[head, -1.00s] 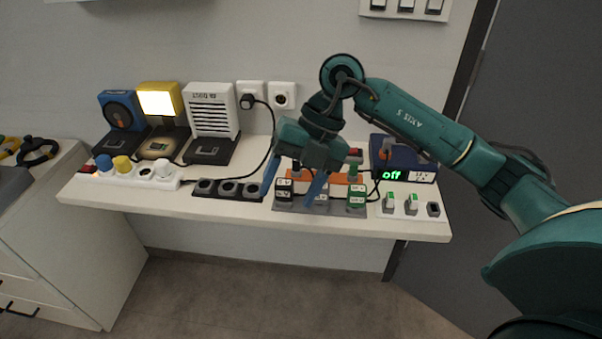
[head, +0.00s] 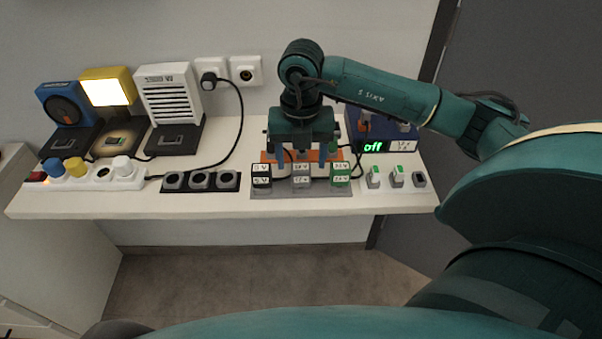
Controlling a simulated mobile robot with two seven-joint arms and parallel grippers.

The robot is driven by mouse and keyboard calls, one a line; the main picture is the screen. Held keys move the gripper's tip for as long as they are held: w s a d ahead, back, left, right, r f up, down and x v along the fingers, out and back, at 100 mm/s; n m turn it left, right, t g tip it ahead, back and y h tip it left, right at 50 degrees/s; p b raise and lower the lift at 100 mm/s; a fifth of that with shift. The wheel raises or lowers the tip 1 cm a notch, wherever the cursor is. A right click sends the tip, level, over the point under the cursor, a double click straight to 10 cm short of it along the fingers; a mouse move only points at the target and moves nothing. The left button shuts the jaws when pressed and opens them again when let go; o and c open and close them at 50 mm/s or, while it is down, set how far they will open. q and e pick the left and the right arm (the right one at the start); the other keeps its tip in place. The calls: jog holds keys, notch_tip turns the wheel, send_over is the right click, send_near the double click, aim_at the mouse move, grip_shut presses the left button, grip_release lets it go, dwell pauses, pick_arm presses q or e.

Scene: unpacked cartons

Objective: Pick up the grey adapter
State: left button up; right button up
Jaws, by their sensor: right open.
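The grey adapter (head: 301,176) sits in the middle of a grey holder (head: 300,193) on the shelf, between a black adapter (head: 262,176) and a green adapter (head: 341,174). My right gripper (head: 301,158) points down with its blue fingers apart, one on each side of the grey adapter's column in the picture. It is open and empty. The fingertips appear above or just behind the adapter; the exact gap cannot be told. My left gripper is not in view.
A blue box with a green "off" display (head: 372,146) stands right of the gripper. A white strip with green-topped switches (head: 388,183) is in front of it. Black sockets (head: 200,181) and a white power strip (head: 100,182) lie left. A black cable (head: 241,120) hangs from the wall socket.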

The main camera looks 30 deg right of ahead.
aim_at(301, 166)
notch_tip(301, 166, down, 4)
jog(key=shift+f, duration=0.1)
jog(key=shift+c, duration=0.4)
jog(key=c, duration=1.2)
